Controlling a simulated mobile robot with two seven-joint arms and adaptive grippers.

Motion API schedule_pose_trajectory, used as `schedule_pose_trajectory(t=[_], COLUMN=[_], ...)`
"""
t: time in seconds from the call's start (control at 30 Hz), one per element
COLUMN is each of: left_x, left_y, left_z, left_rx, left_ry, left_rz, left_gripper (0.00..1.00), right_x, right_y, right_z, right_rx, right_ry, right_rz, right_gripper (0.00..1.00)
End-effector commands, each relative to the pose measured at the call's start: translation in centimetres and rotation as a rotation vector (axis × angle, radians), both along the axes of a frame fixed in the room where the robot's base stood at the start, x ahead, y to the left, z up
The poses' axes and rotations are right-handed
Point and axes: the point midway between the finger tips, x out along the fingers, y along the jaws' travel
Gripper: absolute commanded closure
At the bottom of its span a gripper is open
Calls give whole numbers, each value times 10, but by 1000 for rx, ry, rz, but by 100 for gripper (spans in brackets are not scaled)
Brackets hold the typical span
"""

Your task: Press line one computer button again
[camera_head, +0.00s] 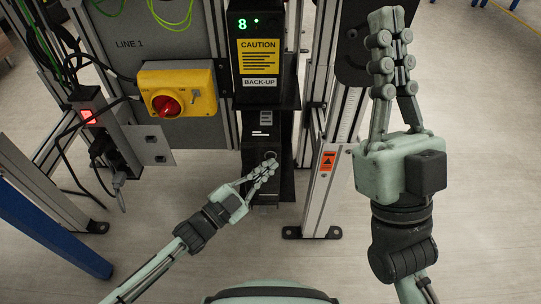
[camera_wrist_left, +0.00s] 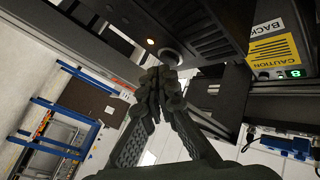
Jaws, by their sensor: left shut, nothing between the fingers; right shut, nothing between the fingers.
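The line one computer (camera_head: 258,134) is a black unit on the frame, below a black box with a yellow CAUTION label and BACK-UP text. A round button (camera_head: 270,154) shows on its front, just past the fingertips of my left gripper (camera_head: 268,166). I cannot tell whether the fingertips touch the button. My left gripper is shut and empty. My right gripper (camera_head: 392,22) is raised at the right, shut and empty.
The back-up box (camera_head: 258,27) shows a green 8. A LINE 1 panel (camera_head: 129,43) carries a yellow box with a red rotary switch (camera_head: 167,105). A power strip with cables (camera_head: 100,130) hangs at left. An aluminium post (camera_head: 322,190) stands right of the computer.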

Motion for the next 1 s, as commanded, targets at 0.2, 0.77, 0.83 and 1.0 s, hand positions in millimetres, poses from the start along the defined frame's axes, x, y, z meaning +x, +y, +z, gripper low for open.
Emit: schedule_pose_trajectory(t=[0.2,0.77,0.83,1.0], left_x=[-8,-36,-43,-56], left_y=[0,0,0,-1], left_z=[1,2,2,0], left_rx=[0,-1,-2,1], left_ry=[-2,1,1,2], left_rz=[0,0,-1,-1], left_gripper=[100,100,100,100], right_x=[0,0,0,0], right_y=[0,0,0,0], right_z=[4,18,21,24], right_rx=[0,-1,-2,-2], right_ry=[0,-1,-1,-1], right_rz=[0,1,1,1], right_gripper=[100,100,100,100])
